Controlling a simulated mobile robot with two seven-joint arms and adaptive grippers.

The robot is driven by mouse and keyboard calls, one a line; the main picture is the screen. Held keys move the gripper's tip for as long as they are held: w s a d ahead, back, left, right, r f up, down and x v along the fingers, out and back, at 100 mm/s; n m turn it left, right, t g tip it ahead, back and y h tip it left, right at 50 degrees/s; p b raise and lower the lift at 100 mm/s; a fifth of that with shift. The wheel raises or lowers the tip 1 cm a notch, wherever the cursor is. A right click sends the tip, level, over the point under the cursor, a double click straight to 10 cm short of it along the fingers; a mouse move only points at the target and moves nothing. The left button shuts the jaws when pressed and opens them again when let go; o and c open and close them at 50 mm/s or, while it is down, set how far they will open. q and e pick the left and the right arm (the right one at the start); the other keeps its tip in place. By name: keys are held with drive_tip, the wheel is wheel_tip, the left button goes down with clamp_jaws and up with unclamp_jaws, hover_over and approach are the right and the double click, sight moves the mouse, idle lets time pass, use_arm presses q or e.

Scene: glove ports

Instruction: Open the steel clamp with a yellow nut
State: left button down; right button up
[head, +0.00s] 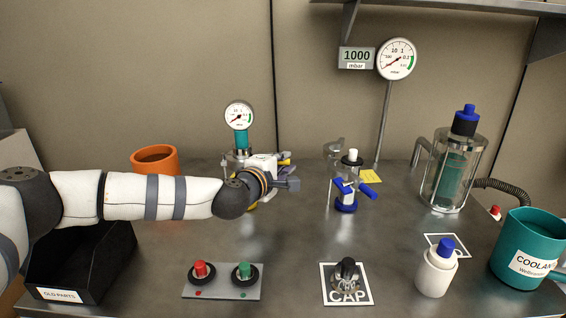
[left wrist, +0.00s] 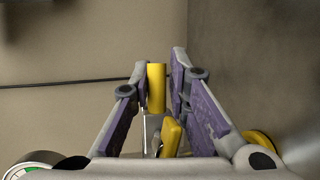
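My left gripper (head: 265,162) reaches in behind my wrist, beside the gauge-topped steel fitting (head: 240,153); my arm hides much of that fitting. In the left wrist view the two purple-padded fingers (left wrist: 160,80) stand apart, on either side of an upright yellow cylinder, which looks like the yellow nut (left wrist: 156,90). A narrow gap shows on its right; contact on its left is unclear. A yellow lever-like part (left wrist: 171,136) and some steel lie below it, nearer the palm. The clamp itself is mostly hidden. My right gripper is not in view.
A fitting with blue parts (head: 346,195) stands mid-table, right of my gripper. An orange pot (head: 156,159) is behind my arm. In front are a red and green button panel (head: 222,290) and a CAP mat (head: 329,294). A glass vessel (head: 455,170) and teal coolant jug (head: 522,245) stand right.

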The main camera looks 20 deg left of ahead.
use_arm(q)
drive_tip(key=shift+r, duration=0.25)
drive_tip(key=shift+s+f+m+h+b, duration=0.1)
drive_tip(key=shift+s+m+h+b, duration=0.3)
drive_tip(key=shift+s+m+h, duration=0.45)
drive_tip(key=s+a+m+g+h+b, duration=0.4)
drive_tip(key=s+m+g+h+b, duration=0.5)
drive_tip(key=s+m+h, duration=0.1)
drive_tip(key=shift+s+a+r+m+h, duration=0.35)
drive_tip(key=shift+s+h, duration=0.2)
drive_tip(key=shift+s, duration=0.35)
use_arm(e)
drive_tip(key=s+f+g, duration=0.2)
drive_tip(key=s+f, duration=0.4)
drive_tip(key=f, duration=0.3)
use_arm(q)
drive_tip(key=shift+a+g, duration=0.1)
drive_tip(key=shift+g, duration=0.2)
drive_tip(key=c, duration=1.6)
unclamp_jaws()
drive_tip(key=shift+s+f, duration=0.1)
drive_tip(key=shift+f, duration=0.05)
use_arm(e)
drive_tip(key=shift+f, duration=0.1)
